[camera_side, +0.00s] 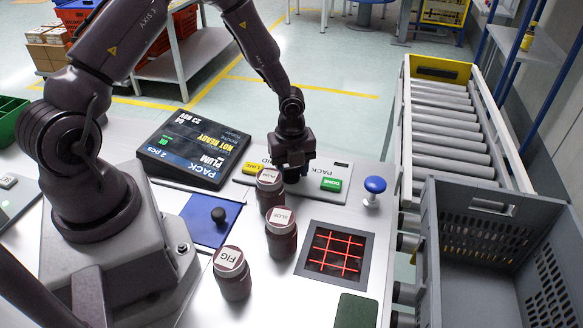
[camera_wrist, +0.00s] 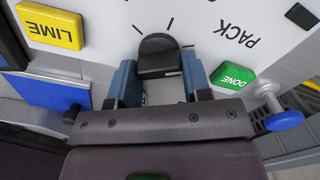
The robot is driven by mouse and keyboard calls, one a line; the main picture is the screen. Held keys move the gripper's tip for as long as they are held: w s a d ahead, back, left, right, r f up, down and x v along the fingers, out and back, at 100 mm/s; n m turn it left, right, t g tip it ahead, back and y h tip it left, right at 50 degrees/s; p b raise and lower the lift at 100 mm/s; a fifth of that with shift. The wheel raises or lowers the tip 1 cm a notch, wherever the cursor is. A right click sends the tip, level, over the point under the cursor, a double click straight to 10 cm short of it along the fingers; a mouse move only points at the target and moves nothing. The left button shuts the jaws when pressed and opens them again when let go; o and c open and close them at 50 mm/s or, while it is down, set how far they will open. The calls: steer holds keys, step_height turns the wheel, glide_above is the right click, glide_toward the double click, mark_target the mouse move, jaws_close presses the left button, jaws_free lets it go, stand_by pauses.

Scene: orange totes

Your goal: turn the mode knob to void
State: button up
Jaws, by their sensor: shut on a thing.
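The black mode knob (camera_wrist: 158,52) stands on a white panel in the wrist view, with short tick marks around it. My gripper (camera_wrist: 160,80) has its two blue-grey fingers on either side of the knob and is shut on it. PACK is printed upside down on the panel to the right of the knob. No VOID label is readable, and I cannot tell which mark the knob points to. In the side view my gripper (camera_side: 292,172) reaches down to the panel and hides the knob.
A yellow LIME button (camera_wrist: 50,25) and a green DONE button (camera_wrist: 232,76) flank the knob. A blue mushroom button (camera_side: 374,185) stands right. Jars, including FIG (camera_side: 232,280) and SLOE (camera_side: 281,235), stand in front. A display (camera_side: 188,148) reads PACK, PLUM, NOT READY.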

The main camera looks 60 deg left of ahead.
steer(key=shift+n, duration=0.3)
steer(key=n, duration=0.6)
steer(key=shift+w, duration=0.15)
steer(key=n, duration=0.3)
steer(key=shift+n, duration=0.3)
steer(key=n, duration=0.3)
steer(key=shift+w+n, duration=0.15)
steer(key=shift+n, duration=0.25)
steer(key=n, duration=0.5)
steer(key=shift+a, duration=0.2)
steer(key=shift+a+n, duration=0.1)
steer(key=shift+n, duration=2.3)
steer(key=o, duration=0.9)
